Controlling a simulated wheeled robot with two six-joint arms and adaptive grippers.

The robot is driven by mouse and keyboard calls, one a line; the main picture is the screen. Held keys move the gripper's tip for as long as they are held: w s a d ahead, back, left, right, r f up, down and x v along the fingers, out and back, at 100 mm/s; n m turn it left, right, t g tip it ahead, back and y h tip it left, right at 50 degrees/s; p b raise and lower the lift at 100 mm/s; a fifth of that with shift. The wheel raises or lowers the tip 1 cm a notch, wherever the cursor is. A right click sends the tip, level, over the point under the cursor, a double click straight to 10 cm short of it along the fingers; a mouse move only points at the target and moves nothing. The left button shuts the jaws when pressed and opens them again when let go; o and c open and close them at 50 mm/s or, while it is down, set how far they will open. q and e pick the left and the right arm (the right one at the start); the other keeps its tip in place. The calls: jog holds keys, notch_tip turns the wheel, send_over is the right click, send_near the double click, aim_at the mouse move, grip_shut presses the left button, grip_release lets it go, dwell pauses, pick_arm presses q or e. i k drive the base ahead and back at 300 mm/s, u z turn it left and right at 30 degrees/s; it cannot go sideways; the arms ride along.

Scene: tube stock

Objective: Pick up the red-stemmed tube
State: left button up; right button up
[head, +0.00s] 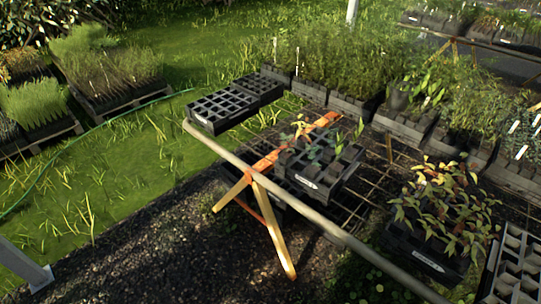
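A black tray (307,182) with a white label stands in the middle of the mesh bench. It holds several dark tubes with small green seedlings, and some of its cells look empty. At the right, a second black tray (428,262) holds plants with reddish and yellow-green leaves (445,205). Stem colours are too small to make out, so I cannot tell which single tube is the red-stemmed one. Neither of my grippers is in view.
Two empty black cell trays (222,110) (258,86) sit at the bench's left end. A grey cell tray (516,268) is at the lower right. A long rail (270,190) runs along the bench front. Dense potted plants (345,62) line the back.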

aim_at(302, 139)
jog(key=u, duration=0.8)
jog(key=k, duration=1.1)
jog(key=u, duration=0.65)
jog(key=i, duration=1.25)
jog(key=z, duration=0.75)
jog(key=i, duration=0.95)
jog(key=z, duration=0.75)
